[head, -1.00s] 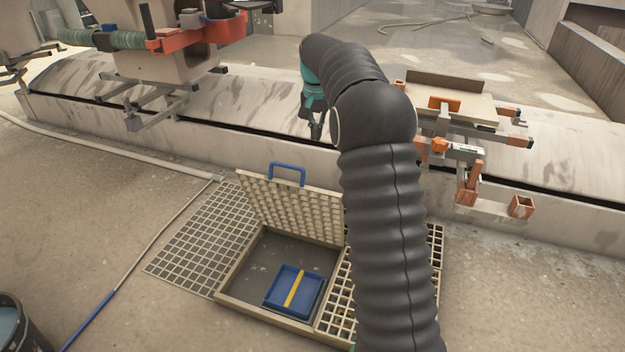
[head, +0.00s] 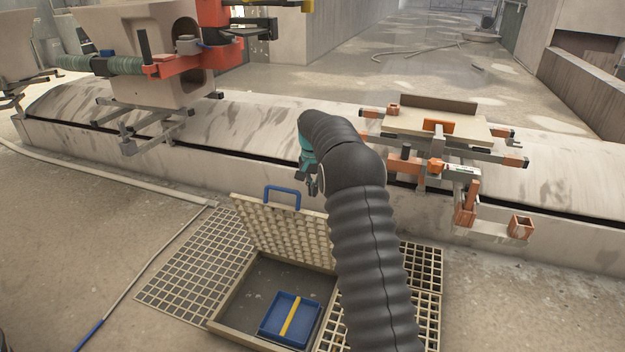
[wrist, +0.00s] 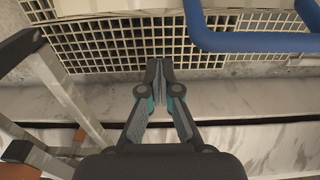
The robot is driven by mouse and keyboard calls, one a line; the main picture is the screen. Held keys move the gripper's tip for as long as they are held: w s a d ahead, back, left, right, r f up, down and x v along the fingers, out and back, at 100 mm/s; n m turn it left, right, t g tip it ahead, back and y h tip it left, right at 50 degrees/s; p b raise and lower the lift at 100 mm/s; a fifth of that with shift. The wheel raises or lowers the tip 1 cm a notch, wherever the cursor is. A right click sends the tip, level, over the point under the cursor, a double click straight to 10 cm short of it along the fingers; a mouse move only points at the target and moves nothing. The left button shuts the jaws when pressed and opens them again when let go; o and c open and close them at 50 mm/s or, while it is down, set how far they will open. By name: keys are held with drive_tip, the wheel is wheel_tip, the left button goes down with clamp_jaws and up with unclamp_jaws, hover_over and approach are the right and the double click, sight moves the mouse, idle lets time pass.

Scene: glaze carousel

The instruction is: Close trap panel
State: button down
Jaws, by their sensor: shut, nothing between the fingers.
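The trap panel (head: 277,226) is a cream lattice lid, standing raised and leaning back at the far edge of its floor opening. A blue handle (head: 283,190) sits on its top edge. In the wrist view the blue handle (wrist: 246,42) spans the upper right, with the lattice beyond it. My gripper (head: 312,187) is just right of the handle and panel top in the head view, partly hidden by my arm.
The open pit (head: 252,290) holds a blue tray (head: 270,331) with a yellow bar. Floor gratings (head: 185,262) lie beside it. A concrete kerb (head: 240,170) runs behind, carrying a clamp fixture (head: 462,203) at right. A hose (head: 110,180) lies at left.

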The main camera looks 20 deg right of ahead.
drive_tip(key=shift+s+a+f+b, duration=0.25)
drive_tip(key=shift+s+a+f, duration=0.3)
drive_tip(key=shift+s, duration=0.2)
drive_tip(key=shift+s+a+f+b, duration=0.2)
drive_tip(key=shift+s+a+f, duration=0.35)
drive_tip(key=shift+s, duration=0.2)
